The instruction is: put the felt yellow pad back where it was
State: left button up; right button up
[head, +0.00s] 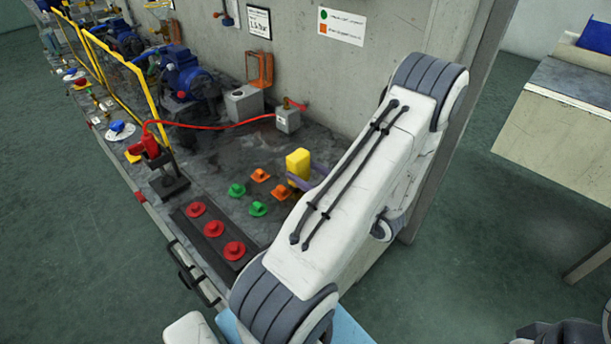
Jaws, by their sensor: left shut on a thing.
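The yellow pad (298,162) is a small upright yellow block on or just above the grey bench top, right of the coloured knobs. My left gripper (299,183) is shut on it, with purplish fingers at its lower part. My white left arm hides most of the gripper and the bench to the right. I cannot tell whether the pad touches the bench. My right gripper does not show.
Green and orange knobs (257,209) lie just left of the pad. A dark strip with red knobs (214,229) is at the bench front. A red hose (215,127) runs behind to a grey box (288,120). Blue pumps (183,75) stand farther left. A concrete wall (330,75) rises behind.

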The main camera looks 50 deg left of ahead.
pick_arm(q)
jog(key=shift+f, duration=0.3)
jog(key=shift+f, duration=0.15)
jog(key=o, duration=1.4)
jog(key=shift+o, duration=0.2)
